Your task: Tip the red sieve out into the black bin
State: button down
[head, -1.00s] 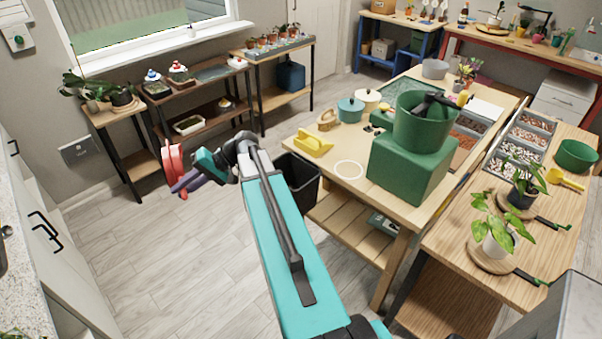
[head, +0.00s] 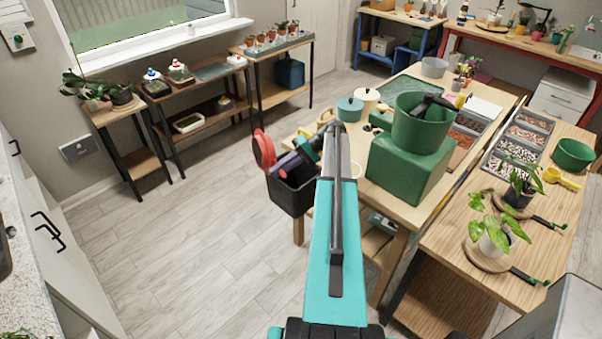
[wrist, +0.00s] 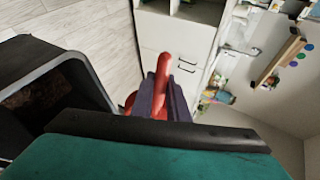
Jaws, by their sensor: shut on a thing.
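The red sieve (head: 264,148) is at the left end of my arm in the head view, standing steeply on edge. My gripper (head: 283,168) is shut on its handle, and the red handle (wrist: 163,75) shows between the dark fingers in the wrist view. In the wrist view the open bin (wrist: 85,75) is at the left, with something brown inside. I cannot see what the sieve holds.
The wooden table (head: 385,213) right of the bin bears a green block (head: 400,170) with a green pot (head: 420,125) on it, and lidded pots. Shelves with plants line the window wall. The floor (head: 190,235) left of the bin is clear.

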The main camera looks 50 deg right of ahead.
jog(key=s+d+f+p, duration=0.1)
jog(key=s+d+f, duration=0.2)
jog(key=s+d, duration=0.2)
jog(key=shift+n+g+p, duration=0.3)
jog(key=shift+p, duration=0.1)
jog(key=shift+s+d, duration=0.15)
jog(key=shift+r, duration=0.1)
